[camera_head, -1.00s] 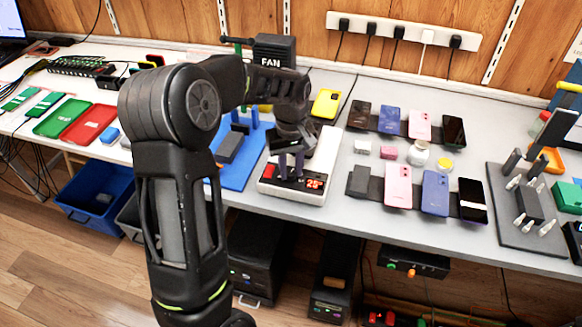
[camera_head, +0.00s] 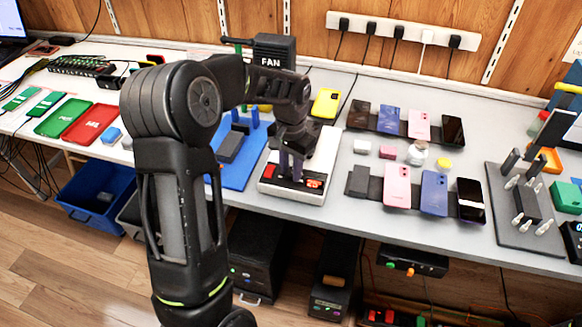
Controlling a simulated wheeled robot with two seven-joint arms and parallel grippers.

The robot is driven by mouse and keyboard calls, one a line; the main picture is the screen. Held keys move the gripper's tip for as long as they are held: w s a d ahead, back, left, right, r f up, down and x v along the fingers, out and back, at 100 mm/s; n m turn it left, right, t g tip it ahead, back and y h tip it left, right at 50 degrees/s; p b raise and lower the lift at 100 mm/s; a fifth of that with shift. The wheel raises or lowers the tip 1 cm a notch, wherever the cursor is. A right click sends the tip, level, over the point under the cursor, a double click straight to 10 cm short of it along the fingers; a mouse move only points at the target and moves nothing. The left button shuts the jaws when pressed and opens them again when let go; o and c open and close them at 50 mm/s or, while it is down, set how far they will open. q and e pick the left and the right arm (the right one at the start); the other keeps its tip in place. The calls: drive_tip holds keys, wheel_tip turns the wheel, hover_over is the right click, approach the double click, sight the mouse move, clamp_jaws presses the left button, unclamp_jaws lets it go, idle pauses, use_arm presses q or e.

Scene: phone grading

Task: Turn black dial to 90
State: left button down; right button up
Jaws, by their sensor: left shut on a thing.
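A white heating device (camera_head: 322,158) with a dark front panel stands on the grey table, left of the phones. A red switch (camera_head: 270,171) and a small red-lit display (camera_head: 314,184) show on its panel; the digits are too small to read. My left gripper (camera_head: 291,172) points down at the panel between the switch and the display. It is shut at the place of the black dial, which its fingers hide. My right gripper is not in view.
Several phones (camera_head: 397,187) lie in two rows to the right. A blue mat (camera_head: 240,165) lies left of the device, with a black box marked FAN (camera_head: 272,52) behind. A grey fixture board (camera_head: 515,235) stands at the right.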

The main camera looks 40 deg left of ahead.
sight(291, 173)
use_arm(q)
drive_tip(key=m, duration=0.4)
drive_tip(key=shift+m, duration=0.3)
drive_tip(key=shift+m+p, duration=0.45)
drive_tip(key=shift+m, duration=1.55)
drive_tip(key=c, duration=1.2)
unclamp_jaws()
drive_tip(key=shift+o, duration=0.2)
wheel_tip(291, 173, up, 8)
drive_tip(key=shift+f, duration=0.1)
